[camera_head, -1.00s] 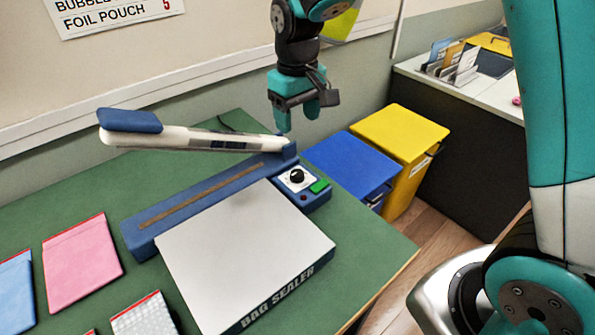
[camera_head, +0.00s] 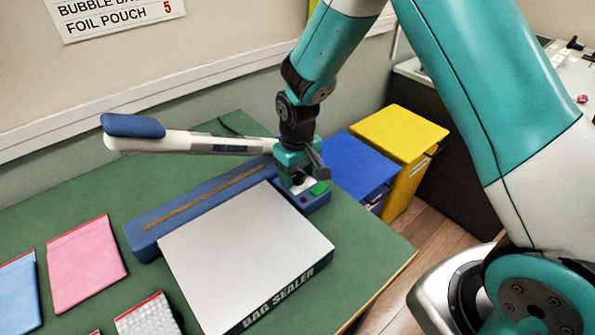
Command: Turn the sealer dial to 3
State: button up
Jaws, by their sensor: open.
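The bag sealer (camera_head: 245,245) lies on the green table, with a white plate, a blue sealing bar and a raised white arm with a blue handle (camera_head: 133,126). Its control panel (camera_head: 316,201) is at the right end of the bar, with a green button (camera_head: 320,188) and a small red light (camera_head: 304,199). My gripper (camera_head: 297,180) points down right over the panel, its fingers around or just above the black dial (camera_head: 299,180). The dial is mostly hidden by the fingers, so its setting cannot be read. The gripper is open.
Pink (camera_head: 86,263), blue (camera_head: 18,295) and bubble-type (camera_head: 147,318) pouches lie at the left of the table. A blue bin (camera_head: 352,165) and a yellow bin (camera_head: 403,135) stand beyond the table's right edge. A wall sign (camera_head: 115,15) hangs above.

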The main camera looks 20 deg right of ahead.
jog(key=c, duration=0.9)
jog(key=shift+c, duration=0.2)
jog(key=m, duration=0.6)
jog(key=shift+r+m, duration=0.1)
jog(key=shift+m, duration=0.2)
jog(key=m, duration=0.3)
jog(key=shift+m, duration=2)
